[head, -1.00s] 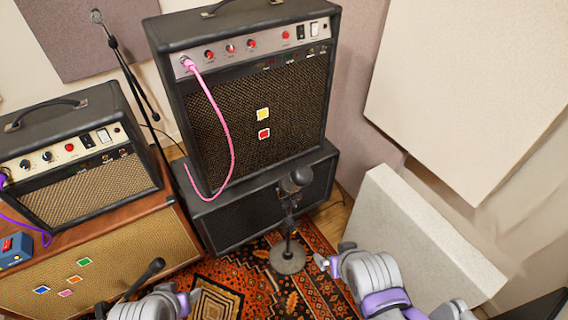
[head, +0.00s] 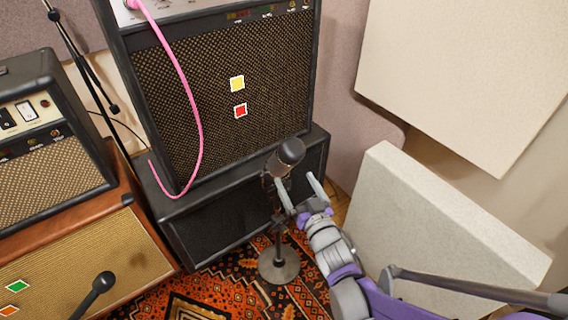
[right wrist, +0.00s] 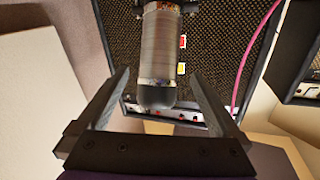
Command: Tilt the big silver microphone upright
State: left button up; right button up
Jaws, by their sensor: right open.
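The big silver microphone (head: 286,157) sits on a short stand with a round base (head: 279,265) in front of the large amp. Its body leans, with the dark rounded end up and to the right in the head view. My right gripper (head: 296,186) is open just right of and below it. In the right wrist view the microphone's silver body (right wrist: 158,52) lies between the two spread fingers of the gripper (right wrist: 163,98), with a gap on both sides. I cannot tell whether anything touches it. My left gripper is not in view.
The tall black amp (head: 215,90) on a black cabinet (head: 225,215) stands close behind the microphone. A pale panel (head: 440,225) leans to the right. Another dark microphone (head: 97,290) is at the lower left. A patterned rug (head: 230,290) covers the floor.

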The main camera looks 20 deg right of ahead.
jog(key=w, duration=0.3)
jog(key=w+b, duration=0.1)
jog(key=w, duration=0.5)
jog(key=shift+w+a, duration=0.1)
jog(key=shift+a, duration=0.25)
jog(key=shift+c, duration=0.3)
grip_shut()
